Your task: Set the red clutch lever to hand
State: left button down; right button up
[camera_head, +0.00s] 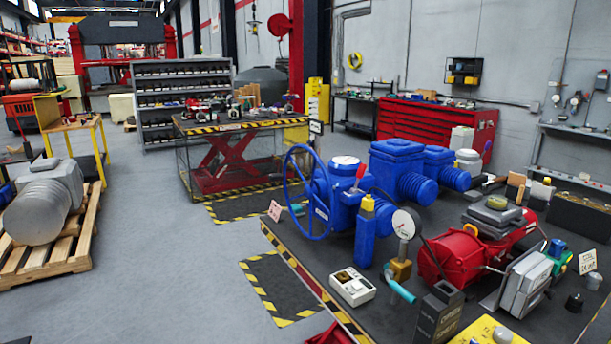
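A blue valve actuator (345,198) with a large blue handwheel (307,193) on its left side stands on the dark workbench. A small red lever (360,172) sticks up at its top, right of the round pale cap; it looks close to upright with a slight tilt. Its markings are too small to read. Neither of my grippers is in view.
The bench (282,257) has a striped edge. A pressure gauge (406,223), a white box with knobs (352,287), a red machine (450,260) and blue housings (397,160) crowd it. Open floor (165,250) lies left of the bench.

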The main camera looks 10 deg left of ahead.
aim_at(360, 174)
jog(key=u, duration=0.6)
jog(key=i+u, duration=0.2)
jog(key=i, duration=0.6)
jog(key=i+u, duration=0.25)
jog(key=i, duration=0.55)
jog(key=i+l+u, duration=0.1)
jog(key=i+u, duration=0.15)
jog(key=i, duration=2.1)
jog(key=i+z, duration=0.4)
jog(key=i+j+z, duration=0.1)
jog(key=i+z, duration=0.35)
jog(key=i+j+z, duration=0.4)
jog(key=i, duration=0.15)
jog(key=i+l+z, duration=0.25)
jog(key=z, duration=0.15)
jog(key=i+l+z, duration=0.1)
jog(key=i+z, duration=0.65)
jog(key=i+j+z, duration=0.1)
jog(key=i+z, duration=0.3)
jog(key=i+l+u, duration=0.1)
jog(key=i, duration=0.65)
jog(key=i+l+u, duration=0.1)
jog(key=i, duration=0.65)
